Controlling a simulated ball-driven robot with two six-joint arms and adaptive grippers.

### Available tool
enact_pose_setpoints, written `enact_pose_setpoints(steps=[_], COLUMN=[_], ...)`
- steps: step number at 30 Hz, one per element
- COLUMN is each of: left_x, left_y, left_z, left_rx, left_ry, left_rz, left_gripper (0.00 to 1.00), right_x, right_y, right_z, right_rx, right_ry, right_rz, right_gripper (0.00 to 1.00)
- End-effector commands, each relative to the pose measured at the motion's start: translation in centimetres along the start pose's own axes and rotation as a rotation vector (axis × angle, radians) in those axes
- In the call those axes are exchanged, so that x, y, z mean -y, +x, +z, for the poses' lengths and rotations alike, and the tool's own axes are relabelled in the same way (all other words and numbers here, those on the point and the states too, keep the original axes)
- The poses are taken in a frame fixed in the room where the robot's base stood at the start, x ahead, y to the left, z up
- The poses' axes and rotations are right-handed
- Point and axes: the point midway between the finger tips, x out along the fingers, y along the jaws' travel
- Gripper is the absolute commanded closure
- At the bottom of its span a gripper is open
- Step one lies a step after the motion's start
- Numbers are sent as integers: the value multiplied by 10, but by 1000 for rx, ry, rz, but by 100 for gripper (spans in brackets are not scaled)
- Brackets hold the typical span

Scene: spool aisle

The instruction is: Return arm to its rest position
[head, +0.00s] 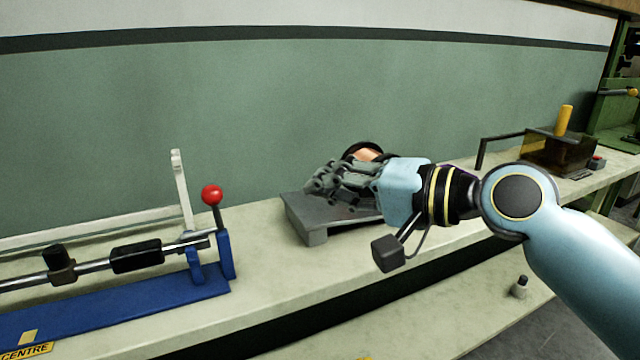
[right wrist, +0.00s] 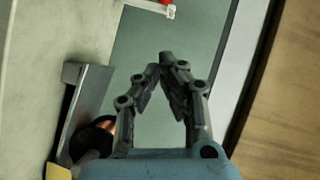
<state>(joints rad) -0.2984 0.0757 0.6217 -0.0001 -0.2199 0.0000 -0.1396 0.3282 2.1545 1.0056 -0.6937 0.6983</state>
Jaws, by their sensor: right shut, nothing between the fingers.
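My right arm comes in from the right in the head view. Its right gripper (head: 318,184) points left, over a low grey stand (head: 300,215) on the bench. In the right wrist view the gripper's fingers (right wrist: 160,66) are closed together at their tips, with nothing between them. A copper-coloured spool (head: 367,154) with black flanges shows behind the gripper, partly hidden by it. The spool also shows in the right wrist view (right wrist: 92,137), beside the grey stand and apart from the fingertips. My left gripper is not in view.
A blue-based fixture (head: 130,312) with a rod and a red-knobbed lever (head: 212,195) stands at the left. A dark box (head: 560,152) with a yellow handle stands at the right. The pale bench (head: 270,285) is clear between fixture and stand. A green wall rises behind.

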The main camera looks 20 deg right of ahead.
Motion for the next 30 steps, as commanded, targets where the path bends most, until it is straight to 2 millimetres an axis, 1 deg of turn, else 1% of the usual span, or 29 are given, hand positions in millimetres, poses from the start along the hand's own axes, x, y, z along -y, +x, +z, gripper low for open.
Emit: enact_pose_setpoints(steps=[3, 10, 12, 14, 17, 18, 20, 21, 23, 24, 26, 27, 29, 30], left_x=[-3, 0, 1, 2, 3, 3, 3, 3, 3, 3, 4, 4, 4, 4], left_y=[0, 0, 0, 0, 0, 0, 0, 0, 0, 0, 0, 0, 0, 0], left_z=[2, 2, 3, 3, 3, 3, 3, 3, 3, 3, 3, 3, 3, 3], left_rx=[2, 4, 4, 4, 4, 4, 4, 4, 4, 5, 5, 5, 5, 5], left_ry=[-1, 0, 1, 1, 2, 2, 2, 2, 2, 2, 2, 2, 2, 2], left_rz=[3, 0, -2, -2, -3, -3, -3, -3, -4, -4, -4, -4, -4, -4], left_gripper=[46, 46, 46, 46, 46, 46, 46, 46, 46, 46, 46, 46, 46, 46], right_x=[0, -1, -7, -22, -60, -78, -101, -115, -132, -141, -152, -159, -167, -172], right_y=[0, 0, -2, -7, -28, -40, -60, -74, -95, -108, -128, -141, -161, -174], right_z=[0, 1, 7, 20, 51, 63, 78, 85, 94, 98, 104, 107, 111, 114], right_rx=[0, 1, 12, 35, 107, 144, 201, 239, 293, 326, 376, 409, 456, 488], right_ry=[0, -4, -36, -101, -283, -364, -474, -536, -611, -652, -705, -734, -771, -792], right_rz=[0, 4, 31, 90, 261, 341, 460, 531, 628, 686, 767, 819, 891, 938], right_gripper=[100, 100, 100, 100, 100, 100, 100, 100, 100, 100, 100, 100, 100, 100])
